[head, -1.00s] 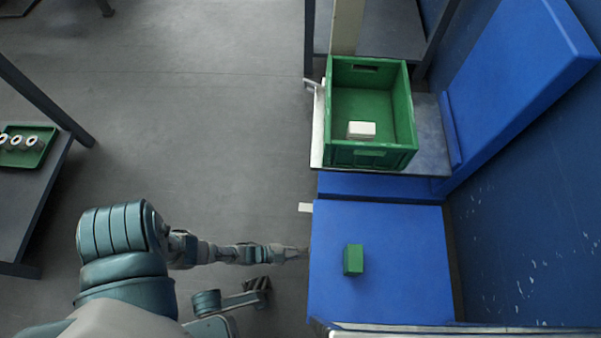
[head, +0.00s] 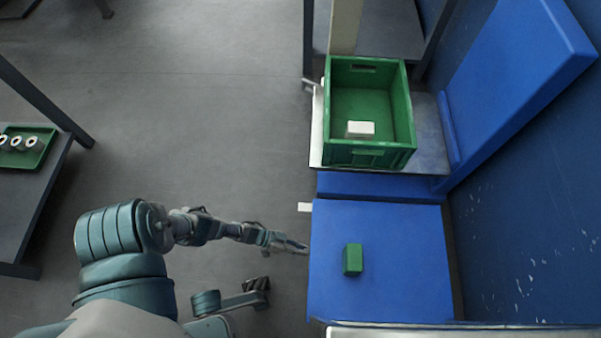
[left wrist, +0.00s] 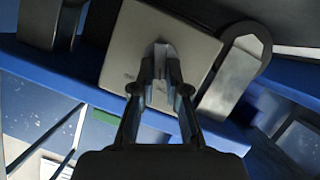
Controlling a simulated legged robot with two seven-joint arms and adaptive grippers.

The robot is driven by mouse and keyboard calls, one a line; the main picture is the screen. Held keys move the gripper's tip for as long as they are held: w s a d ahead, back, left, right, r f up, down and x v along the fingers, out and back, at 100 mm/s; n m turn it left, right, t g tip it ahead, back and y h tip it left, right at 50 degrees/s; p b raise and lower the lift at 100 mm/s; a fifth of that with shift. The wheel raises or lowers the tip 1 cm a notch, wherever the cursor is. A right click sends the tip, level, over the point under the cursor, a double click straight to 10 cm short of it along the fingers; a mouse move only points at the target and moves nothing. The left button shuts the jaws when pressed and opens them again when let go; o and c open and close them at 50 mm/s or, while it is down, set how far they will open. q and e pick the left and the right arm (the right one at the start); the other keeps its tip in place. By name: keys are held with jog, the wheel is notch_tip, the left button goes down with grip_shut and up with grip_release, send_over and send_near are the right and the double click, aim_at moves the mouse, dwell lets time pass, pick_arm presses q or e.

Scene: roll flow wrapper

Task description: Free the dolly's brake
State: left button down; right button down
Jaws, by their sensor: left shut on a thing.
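My left gripper (head: 303,248) is at the left edge of a blue platform (head: 395,235), with its fingertips hard to make out in the head view. In the left wrist view its fingers (left wrist: 161,72) are closed together on a small light grey tab (left wrist: 161,52). The tab stands in front of a square grey metal plate (left wrist: 126,50). I cannot tell from the picture whether this tab is the dolly's brake; the dolly is not clearly identifiable.
A green block (head: 353,260) lies on the blue platform. A green crate (head: 327,110) with a white box (head: 360,129) stands beyond it. A grey rounded metal part (left wrist: 235,72) is close right of the fingers. Open floor lies left.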

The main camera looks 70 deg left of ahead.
pick_arm(q)
jog(key=shift+a+f+n, duration=0.2)
jog(key=shift+n, duration=0.2)
jog(key=shift+a+n+h, duration=0.1)
jog(key=shift+n+h, duration=0.2)
jog(key=c, duration=1.2)
grip_release()
jog(key=v, duration=1.2)
jog(key=shift+f, duration=0.1)
jog(key=shift+w, duration=0.1)
